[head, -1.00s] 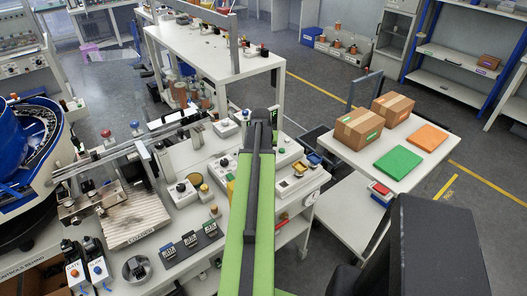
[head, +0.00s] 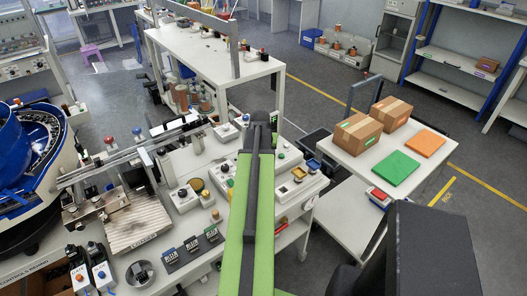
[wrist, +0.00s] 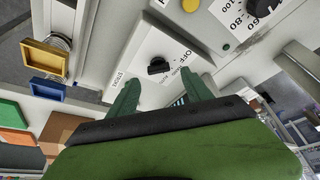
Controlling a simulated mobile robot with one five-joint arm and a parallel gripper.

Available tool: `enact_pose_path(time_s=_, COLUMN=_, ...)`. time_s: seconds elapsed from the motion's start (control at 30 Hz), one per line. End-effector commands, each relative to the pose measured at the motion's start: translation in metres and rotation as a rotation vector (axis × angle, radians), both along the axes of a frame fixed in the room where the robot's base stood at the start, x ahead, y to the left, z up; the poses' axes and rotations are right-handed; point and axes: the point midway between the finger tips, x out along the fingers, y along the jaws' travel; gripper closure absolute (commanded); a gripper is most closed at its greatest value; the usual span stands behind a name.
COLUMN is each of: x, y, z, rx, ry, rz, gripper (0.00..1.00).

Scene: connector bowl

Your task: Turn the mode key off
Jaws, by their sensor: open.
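The mode key looks like a small black knob (wrist: 158,66) on a white label plate (wrist: 150,48) in the wrist view. "OFF" is printed at its upper right, with other small lettering around it. Which mark the knob points to is too small to tell. My gripper (wrist: 159,80) is open, with its two green fingers apart on either side below the knob. The knob shows in the gap between them, and I see no contact. In the head view my green arm reaches over the bench and hides the gripper and the key.
In the head view, a cart (head: 340,150) with cartons stands right of the bench (head: 190,215).

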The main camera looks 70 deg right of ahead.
Motion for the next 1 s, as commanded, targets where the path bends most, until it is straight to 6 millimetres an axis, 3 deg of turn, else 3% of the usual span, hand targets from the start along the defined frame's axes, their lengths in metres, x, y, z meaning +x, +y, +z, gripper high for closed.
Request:
enact_pose_path(time_s=0.03, x=-0.001, y=0.006, z=0.022, rx=0.000, ry=0.000, rz=0.000, gripper=0.42)
enact_pose_path(time_s=0.1, x=-0.003, y=0.012, z=0.039, rx=0.000, ry=0.000, rz=0.000, gripper=0.42)
enact_pose_path(time_s=0.5, x=-0.010, y=0.047, z=0.123, rx=-0.001, ry=-0.001, rz=0.001, gripper=0.42)
enact_pose_path(time_s=0.63, x=-0.011, y=0.052, z=0.132, rx=-0.001, ry=-0.001, rz=0.001, gripper=0.42)
enact_pose_path(time_s=1.0, x=-0.011, y=0.052, z=0.129, rx=-0.001, ry=-0.001, rz=0.000, gripper=0.42)
